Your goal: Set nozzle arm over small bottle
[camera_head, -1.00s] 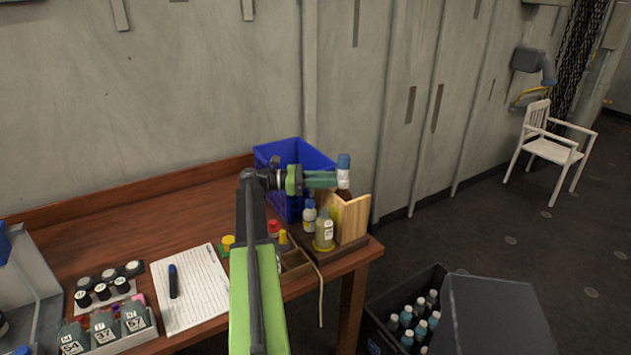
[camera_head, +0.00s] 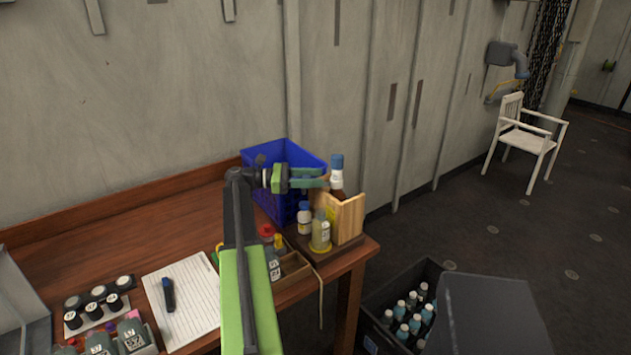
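My gripper (camera_head: 323,179) is above the right end of the bench, with its green fingers pointing right. A narrow gap shows between the fingers, with something brown in it near the tips. Just right of the tips is a dark bottle with a white band and blue cap (camera_head: 337,175); I cannot tell whether they touch. Below stand a small white-labelled bottle with a dark blue cap (camera_head: 305,218) and a yellowish bottle (camera_head: 320,234), in front of a wooden stand (camera_head: 350,218). I cannot clearly make out the nozzle arm.
A blue crate (camera_head: 262,181) stands behind my gripper. A wooden compartment tray (camera_head: 294,270) and red-capped bottle (camera_head: 272,262) are at the bench's front. A clipboard sheet (camera_head: 195,303) lies left. A black crate of bottles (camera_head: 372,333) stands on the floor.

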